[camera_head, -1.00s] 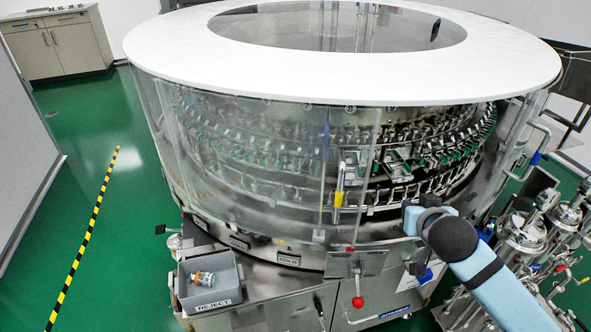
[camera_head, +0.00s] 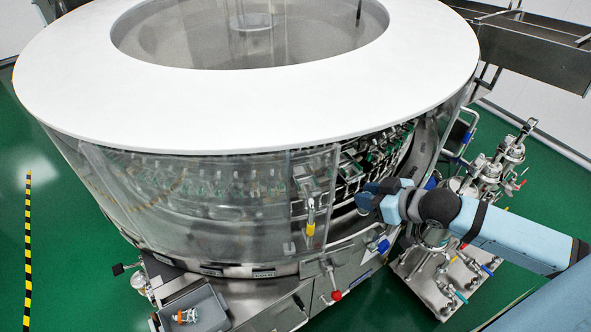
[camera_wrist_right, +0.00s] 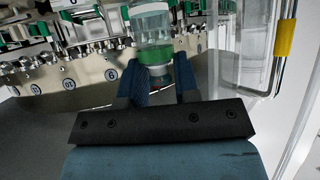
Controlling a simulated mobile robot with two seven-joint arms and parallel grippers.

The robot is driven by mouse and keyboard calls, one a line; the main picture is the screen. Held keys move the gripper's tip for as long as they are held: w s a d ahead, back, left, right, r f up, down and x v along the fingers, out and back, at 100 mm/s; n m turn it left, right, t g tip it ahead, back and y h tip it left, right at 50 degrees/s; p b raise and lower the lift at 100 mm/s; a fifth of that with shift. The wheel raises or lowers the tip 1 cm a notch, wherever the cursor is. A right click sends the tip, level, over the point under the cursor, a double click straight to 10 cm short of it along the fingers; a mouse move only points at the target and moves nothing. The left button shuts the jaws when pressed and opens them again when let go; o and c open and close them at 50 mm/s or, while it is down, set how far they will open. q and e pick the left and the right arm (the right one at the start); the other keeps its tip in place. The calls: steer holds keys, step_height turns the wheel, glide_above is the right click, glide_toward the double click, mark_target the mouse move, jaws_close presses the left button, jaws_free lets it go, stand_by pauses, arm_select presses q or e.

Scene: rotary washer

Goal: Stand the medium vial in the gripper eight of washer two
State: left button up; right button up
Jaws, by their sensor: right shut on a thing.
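My right gripper (camera_head: 370,198) is beside the front right of the washer (camera_head: 200,108), near the opening in its clear guard. In the right wrist view my right gripper (camera_wrist_right: 160,78) is shut on a vial (camera_wrist_right: 152,22). The vial has a clear glass body, a green band and a reddish end between the fingers; the glass points away from the gripper. A row of washer grippers with green pads (camera_wrist_right: 92,44) lies to the left of the vial, over a metal rim with round number labels (camera_wrist_right: 112,74). I cannot make out number eight. My left gripper is not in view.
A clear guard panel with a yellow-sleeved handle (camera_head: 311,229) stands left of my gripper; the yellow sleeve also shows in the wrist view (camera_wrist_right: 286,38). A grey bin (camera_head: 210,306) holds a small item. A red-knobbed lever (camera_head: 336,295) sticks out in front. Pipework (camera_head: 455,265) stands right.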

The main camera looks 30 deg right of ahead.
steer(key=shift+w+a+r, duration=0.1)
steer(key=shift+w, duration=0.3)
steer(key=shift+w+a+f+p, duration=0.3)
steer(key=shift+w+a+f, duration=0.55)
steer(key=shift+w, duration=1.7)
steer(key=shift+w+a+f+p, duration=0.4)
steer(key=shift+w+a, duration=0.95)
steer(key=shift+w, duration=1.2)
steer(key=shift+w+a+f+p, duration=0.25)
steer(key=shift+w+a+f, duration=0.6)
steer(key=shift+w, duration=1.7)
steer(key=shift+a, duration=0.3)
steer(key=o, duration=0.7)
steer(key=shift+f, duration=0.15)
